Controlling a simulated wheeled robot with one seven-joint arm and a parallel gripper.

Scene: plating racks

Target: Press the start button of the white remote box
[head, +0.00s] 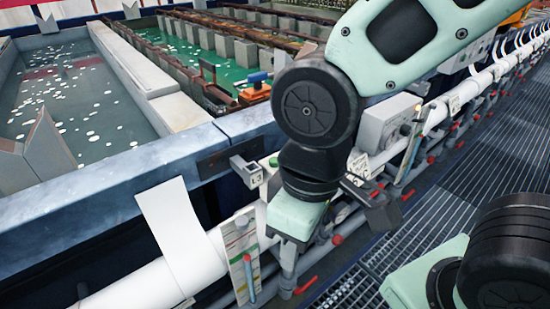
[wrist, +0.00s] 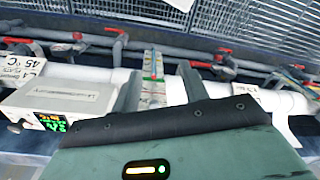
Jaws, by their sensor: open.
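A white box (wrist: 52,104) with a lit green display lies at the left of the wrist view, beside my gripper's left finger and apart from it. A pale box (head: 388,122) right of my arm in the head view looks like the same one. I cannot make out a start button clearly in either view. My gripper (wrist: 160,74) is open and empty, its two grey fingers over the white pipe and a colour-striped board. In the head view my arm and wrist hide much of it, and its mint body hangs over the pipe.
The white pipe (head: 130,284) runs along the tank's blue rim (head: 150,180). Thin pipes with red valve handles (head: 306,286) lie below it. A small grey box (head: 246,171) sits on the rim side. Grating floor (head: 470,160) is open at the right.

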